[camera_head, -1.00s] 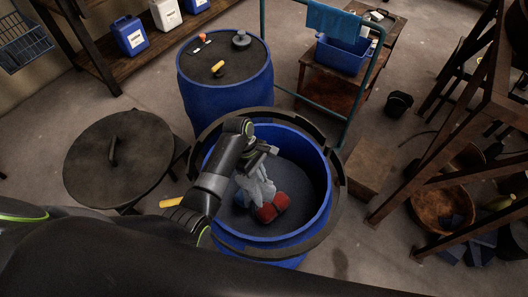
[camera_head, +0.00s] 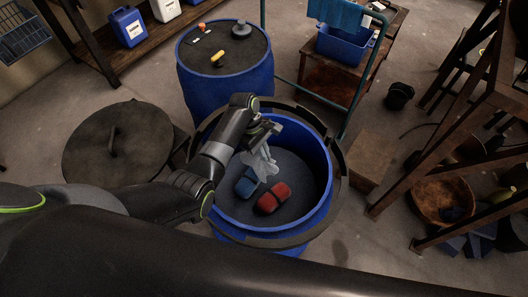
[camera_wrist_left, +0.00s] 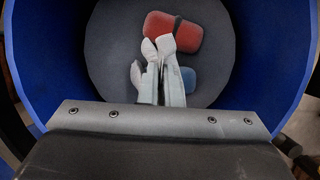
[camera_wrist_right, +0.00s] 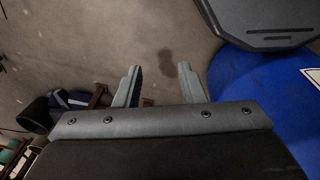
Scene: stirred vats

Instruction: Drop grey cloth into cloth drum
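The grey cloth (camera_head: 262,162) is a pale, crumpled piece hanging from my left gripper (camera_head: 270,130), over the open blue drum (camera_head: 318,155). In the left wrist view, the cloth (camera_wrist_left: 166,44) shows at the tips of the nearly closed fingers (camera_wrist_left: 161,80), with the drum's dark floor beyond. On that floor lie a red folded cloth (camera_head: 274,198) and a blue one (camera_head: 247,182); the grey cloth hangs clear above them. My right gripper (camera_wrist_right: 158,82) is open and empty above bare floor, outside the head view.
A closed blue drum (camera_head: 225,85) with small items on top stands behind. A round dark lid (camera_head: 118,155) lies at the left. A teal rail, a low table with a blue tub (camera_head: 342,50) and wooden beams (camera_head: 440,150) stand at the right.

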